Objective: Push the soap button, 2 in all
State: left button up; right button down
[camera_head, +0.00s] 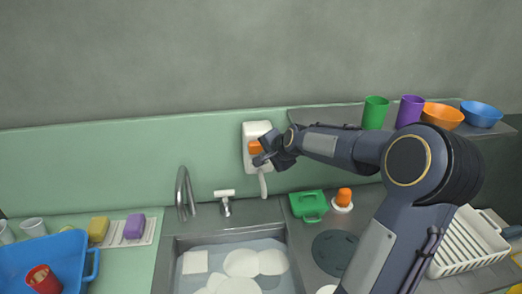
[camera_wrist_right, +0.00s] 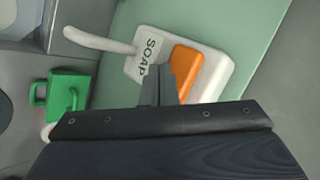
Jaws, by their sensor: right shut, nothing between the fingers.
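The white soap dispenser (camera_head: 262,129) is fixed to the green wall above the counter in the head view. Its orange button (camera_head: 255,147) faces out, and a curved white spout hangs below it. The right wrist view shows the dispenser (camera_wrist_right: 215,80) with the word SOAP and the orange button (camera_wrist_right: 184,70). My right gripper (camera_head: 262,158) is shut and empty at the dispenser front. Its fingertips (camera_wrist_right: 164,72) lie at the button's edge near the lettering; I cannot tell whether they touch. My left gripper is in neither view.
Below are a sink (camera_head: 225,241) with several white plates, a tap (camera_head: 184,190) and a green container (camera_head: 309,205). A shelf at right holds cups and bowls (camera_head: 442,115). A blue tub (camera_head: 40,262) stands at left. The wall left of the dispenser is clear.

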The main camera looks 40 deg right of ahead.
jog(key=shift+w+d, duration=0.25)
jog(key=shift+w, duration=0.15)
jog(key=shift+w+d+p, duration=0.35)
jog(key=shift+w+p, duration=0.05)
jog(key=shift+w, duration=0.25)
dwell(1.1)
jog(key=shift+s, duration=0.1)
jog(key=shift+s+a+b, duration=0.6)
jog(key=shift+s+b, duration=0.15)
jog(key=shift+s, duration=0.2)
